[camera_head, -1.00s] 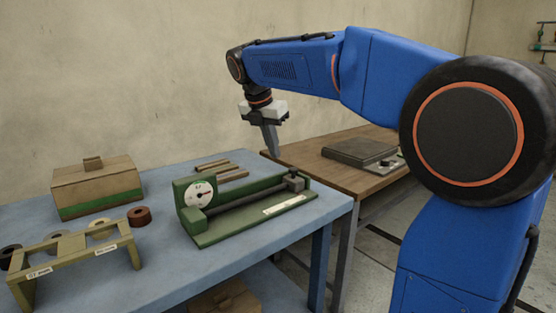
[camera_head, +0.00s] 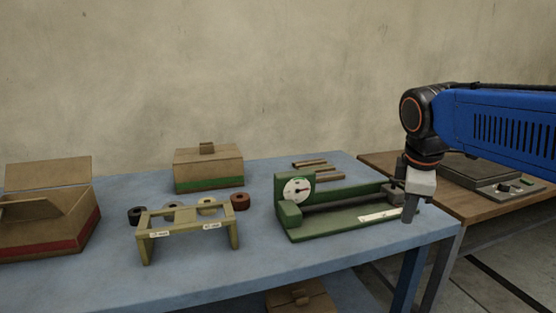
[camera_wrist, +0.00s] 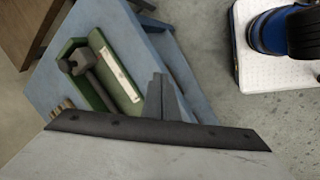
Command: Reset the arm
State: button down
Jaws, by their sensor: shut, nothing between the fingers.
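My gripper (camera_head: 408,218) is shut and empty. In the head view it points down in front of the right end of a green gauge device (camera_head: 335,228), apart from anything I can make out. In the wrist view the closed fingers (camera_wrist: 160,88) show over the blue table's edge, beside the green device (camera_wrist: 110,75). My blue arm reaches in from the right side of the head view.
The blue table (camera_head: 200,277) holds a small labelled stand (camera_head: 188,230), several small rolls, a green-banded box (camera_head: 208,168), an open red-banded box (camera_head: 48,220) and brown bars (camera_head: 315,170). A wooden table (camera_head: 450,205) with a grey device (camera_head: 485,172) stands right.

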jog(key=s+f+m+t+y, duration=0.1)
jog(key=s+f+m, duration=1.2)
jog(key=s+f, duration=0.2)
jog(key=shift+s+a+f+t+y, duration=0.2)
jog(key=shift+s+f+t+y, duration=0.15)
jog(key=shift+s, duration=0.2)
